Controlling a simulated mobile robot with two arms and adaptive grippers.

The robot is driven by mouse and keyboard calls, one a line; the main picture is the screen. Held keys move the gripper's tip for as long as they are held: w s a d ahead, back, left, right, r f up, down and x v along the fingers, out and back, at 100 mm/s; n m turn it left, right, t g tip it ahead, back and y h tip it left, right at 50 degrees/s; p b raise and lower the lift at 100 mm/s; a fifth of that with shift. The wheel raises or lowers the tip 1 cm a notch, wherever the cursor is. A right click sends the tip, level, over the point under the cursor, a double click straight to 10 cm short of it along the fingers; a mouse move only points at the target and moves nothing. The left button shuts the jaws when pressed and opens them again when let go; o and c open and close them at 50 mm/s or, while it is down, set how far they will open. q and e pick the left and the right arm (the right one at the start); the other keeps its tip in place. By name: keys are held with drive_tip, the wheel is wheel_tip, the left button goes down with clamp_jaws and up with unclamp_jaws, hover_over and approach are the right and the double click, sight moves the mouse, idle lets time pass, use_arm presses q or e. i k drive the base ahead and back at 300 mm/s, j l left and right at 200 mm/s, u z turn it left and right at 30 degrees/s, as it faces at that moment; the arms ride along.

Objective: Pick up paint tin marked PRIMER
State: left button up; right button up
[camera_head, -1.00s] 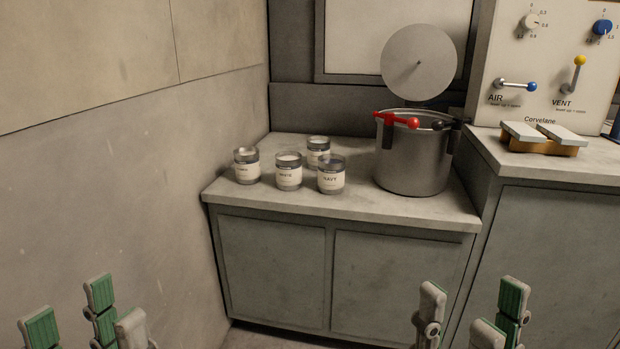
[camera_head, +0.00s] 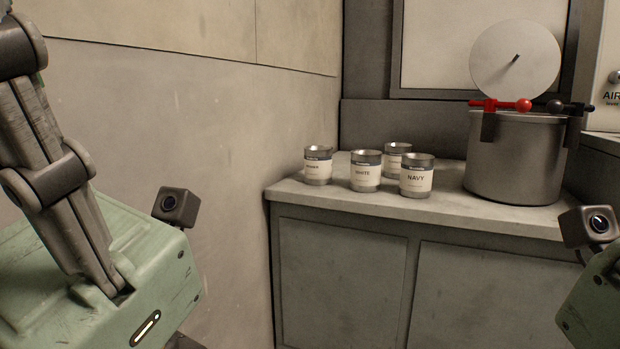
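Several small grey metal tins with pale labels stand upright on the counter. The left tin (camera_head: 318,166) has a small label that looks like PRIMER, but it is blurred. The front middle tin (camera_head: 365,172) reads WHITE. The front right tin (camera_head: 416,177) reads NAVY. The rear tin (camera_head: 395,160) is partly hidden behind these two, and I cannot read its label. My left arm fills the left side of the head view and part of my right arm shows at the right edge. The fingers of both grippers are out of view, and both arms are apart from the tins.
The tins share the grey counter (camera_head: 445,212) with a large metal pot (camera_head: 515,160) on the right, which has red and black clamp handles and a raised round lid (camera_head: 515,58). A wall (camera_head: 190,110) runs along the left. A bare strip of counter lies before the tins.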

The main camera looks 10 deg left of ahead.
sight(318, 159)
drive_tip(key=i+j+z, duration=0.25)
drive_tip(key=i, duration=0.2)
drive_tip(key=i+j+z, duration=0.25)
drive_tip(key=i+j, duration=0.15)
